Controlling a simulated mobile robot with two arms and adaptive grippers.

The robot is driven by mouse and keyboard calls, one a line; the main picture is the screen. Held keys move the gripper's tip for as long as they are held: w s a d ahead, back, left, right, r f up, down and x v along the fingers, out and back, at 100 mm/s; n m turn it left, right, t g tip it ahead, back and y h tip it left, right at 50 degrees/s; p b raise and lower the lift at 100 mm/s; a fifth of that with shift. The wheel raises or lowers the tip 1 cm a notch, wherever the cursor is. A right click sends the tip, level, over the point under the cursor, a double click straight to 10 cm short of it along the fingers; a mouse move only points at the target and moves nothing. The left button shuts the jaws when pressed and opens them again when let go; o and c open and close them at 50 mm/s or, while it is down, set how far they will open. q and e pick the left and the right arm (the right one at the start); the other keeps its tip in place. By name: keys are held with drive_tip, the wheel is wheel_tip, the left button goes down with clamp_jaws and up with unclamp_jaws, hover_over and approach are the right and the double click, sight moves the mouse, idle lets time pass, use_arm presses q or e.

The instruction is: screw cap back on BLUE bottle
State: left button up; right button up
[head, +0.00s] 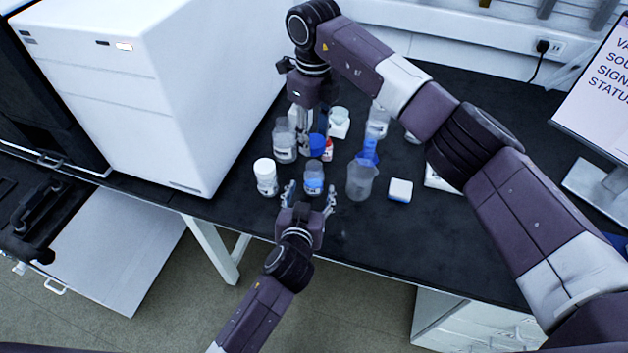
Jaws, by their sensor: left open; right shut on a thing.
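A small clear bottle with blue in its lower part (314,185) stands upright near the table's front edge, and no cap shows on its top. My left gripper (310,190) is open, with one finger on each side of this bottle; I cannot tell whether they touch it. My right gripper (313,133) points down from above, behind the bottle. It is shut on a blue cap (317,146), which appears above and behind the bottle's mouth, apart from it. The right fingertips are partly hidden.
A white-capped bottle (265,178) stands left of the blue bottle, and a clear beaker (361,181) stands right. Clear bottles (284,143), a small red-labelled bottle (328,150) and a blue item (368,152) stand behind. A small white box (400,190) lies at right. A white instrument (150,90) fills the left.

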sight(314, 181)
use_arm(q)
drive_tip(key=shift+x, duration=3)
drive_tip(key=shift+r, duration=0.1)
clamp_jaws()
use_arm(e)
drive_tip(key=shift+f, duration=2.5)
